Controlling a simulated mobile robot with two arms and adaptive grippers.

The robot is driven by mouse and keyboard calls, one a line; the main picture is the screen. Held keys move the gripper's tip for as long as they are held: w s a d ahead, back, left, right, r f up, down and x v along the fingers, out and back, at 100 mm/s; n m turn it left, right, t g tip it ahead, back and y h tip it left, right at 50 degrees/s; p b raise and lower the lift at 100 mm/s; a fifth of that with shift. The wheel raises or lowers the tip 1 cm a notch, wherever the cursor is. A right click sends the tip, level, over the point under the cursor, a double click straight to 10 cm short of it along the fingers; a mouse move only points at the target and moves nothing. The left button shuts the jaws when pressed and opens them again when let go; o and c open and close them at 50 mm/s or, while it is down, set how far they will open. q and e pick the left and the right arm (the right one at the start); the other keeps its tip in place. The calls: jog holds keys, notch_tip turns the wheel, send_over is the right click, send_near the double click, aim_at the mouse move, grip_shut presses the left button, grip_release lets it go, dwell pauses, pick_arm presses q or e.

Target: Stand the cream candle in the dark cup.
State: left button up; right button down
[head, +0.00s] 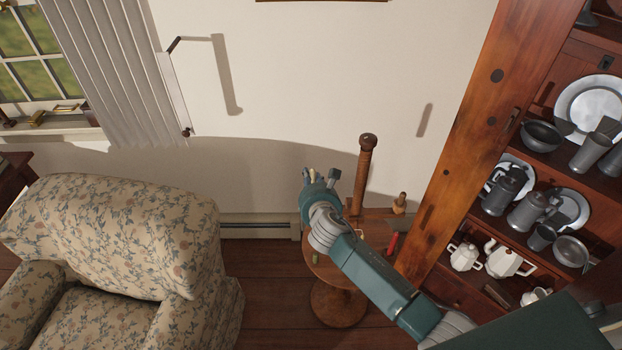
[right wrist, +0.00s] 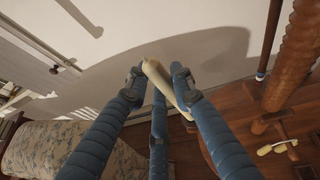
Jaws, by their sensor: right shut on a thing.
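The cream candle (right wrist: 168,87) is a pale slim stick, held tilted between the fingertips of my right gripper (right wrist: 158,78) in the right wrist view. In the head view my right gripper (head: 320,182) is in the air above a round wooden table, in front of the wall. The candle is too small among the fingers there to make out clearly. I cannot pick out the dark cup for certain. Several dark grey cups, one of them a tumbler (head: 541,237), stand on the shelves at the right. My left gripper is not in view.
The round table (head: 338,303) bears a tall wooden post (head: 364,175), a small wooden-handled tool (head: 399,204) and a red-handled thing (head: 392,245). A flowered armchair (head: 120,235) stands at the left. The wooden cabinet (head: 490,130) with pewter stands at the right.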

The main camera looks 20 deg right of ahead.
jog(key=shift+f+b, duration=0.75)
jog(key=shift+f, duration=0.6)
dwell(0.6)
jog(key=c, duration=1.4)
grip_release()
